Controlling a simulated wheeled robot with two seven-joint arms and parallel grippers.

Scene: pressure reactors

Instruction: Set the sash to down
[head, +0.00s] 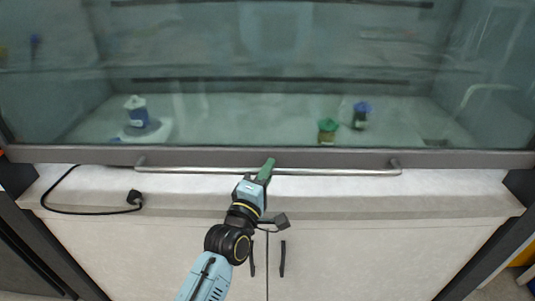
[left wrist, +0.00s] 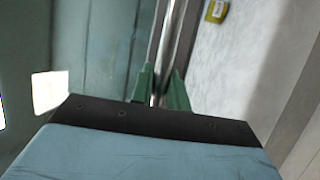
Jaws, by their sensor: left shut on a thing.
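The fume hood's glass sash (head: 270,60) spans the head view, with a grey bottom frame (head: 470,159) just above the white sill. A long metal handle bar (head: 335,172) runs along the front of this frame. My left gripper (head: 266,168) reaches up from below and is shut on the bar near its middle. In the left wrist view the bar (left wrist: 171,45) passes between the green fingers of the gripper (left wrist: 160,92). My right gripper is not in view.
Behind the glass stand a blue-and-white vessel on a white base (head: 138,118), a green-topped vessel (head: 327,130) and a blue-topped one (head: 361,114). A black cable with a plug (head: 134,197) lies on the sill (head: 440,187). Cabinet doors with dark handles (head: 283,258) are below.

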